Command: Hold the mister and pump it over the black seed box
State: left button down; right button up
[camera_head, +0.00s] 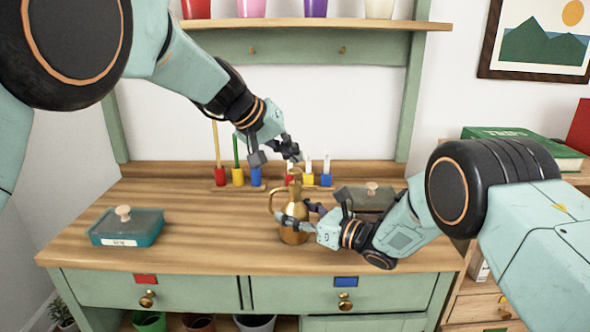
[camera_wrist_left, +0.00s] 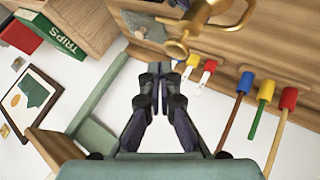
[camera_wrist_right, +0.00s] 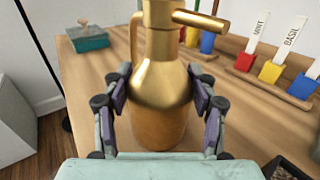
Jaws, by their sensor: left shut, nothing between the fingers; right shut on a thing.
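The brass mister (camera_head: 294,232), with a round body and a loop handle, is upright over the middle of the bench. My right gripper (camera_head: 297,213) is shut around its body; the right wrist view shows the mister (camera_wrist_right: 160,85) between both fingers. I cannot tell whether its base touches the bench. My left gripper (camera_head: 289,151) is shut and empty, just above and behind the mister's top. The mister also shows in the left wrist view (camera_wrist_left: 205,30), beyond the fingertips. The dark seed box (camera_head: 358,198) with a wooden knob stands right of the mister, partly hidden by my right arm.
A teal knobbed box (camera_head: 127,229) sits at the bench's left. Behind the mister, a rack holds colour-based white labels (camera_head: 308,178), and coloured tools (camera_head: 237,172) stand left of it. The bench (camera_head: 205,250) is clear between teal box and mister.

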aim_at(292, 170)
pick_arm(q)
jog(key=shift+r, duration=2.5)
pick_arm(e)
jog(key=o, duration=1.5)
jog(key=v, duration=1.2)
jog(key=shift+a, duration=0.1)
jog(key=x, duration=1.2)
pick_arm(q)
jog(key=shift+f, duration=0.3)
